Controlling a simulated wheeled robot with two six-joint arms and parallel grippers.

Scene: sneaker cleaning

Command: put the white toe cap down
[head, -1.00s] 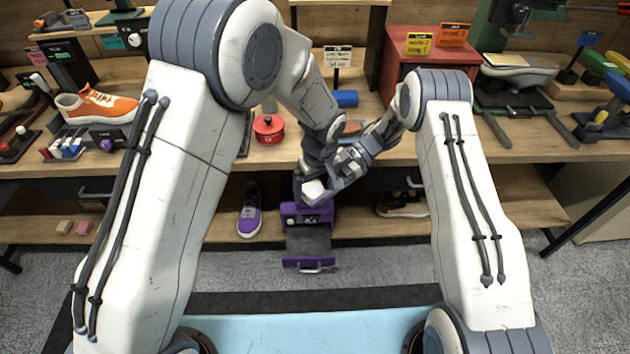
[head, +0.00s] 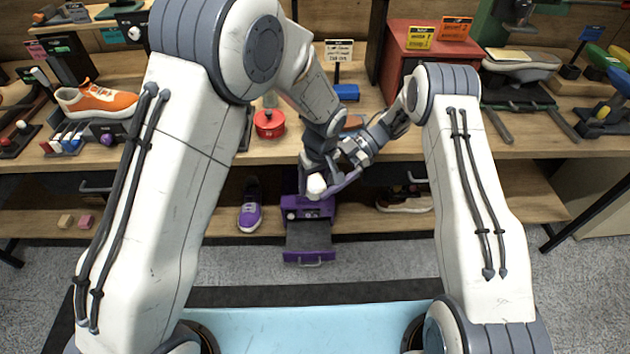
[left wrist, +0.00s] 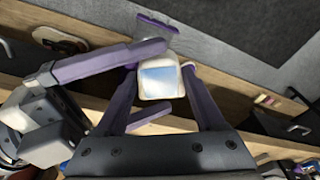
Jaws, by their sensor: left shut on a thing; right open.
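The white toe cap (head: 316,185) is a small rounded block, held in the air in front of the lower shelf. It also shows in the left wrist view (left wrist: 160,78), with a pale blue face toward the camera. My left gripper (left wrist: 165,88) is shut on it, purple fingers on either side. My right gripper (head: 342,182) is open right beside the cap. One of its purple fingers reaches close to the cap in the left wrist view; I cannot tell whether it touches. My arms partly hide both grippers in the head view.
A purple machine (head: 308,213) with a grey pulled-out tray (head: 308,238) stands below the cap. A purple sneaker (head: 250,213) is to its left and another shoe (head: 404,203) to its right. The workbench (head: 480,148) edge and red pot (head: 269,124) are close to the arms.

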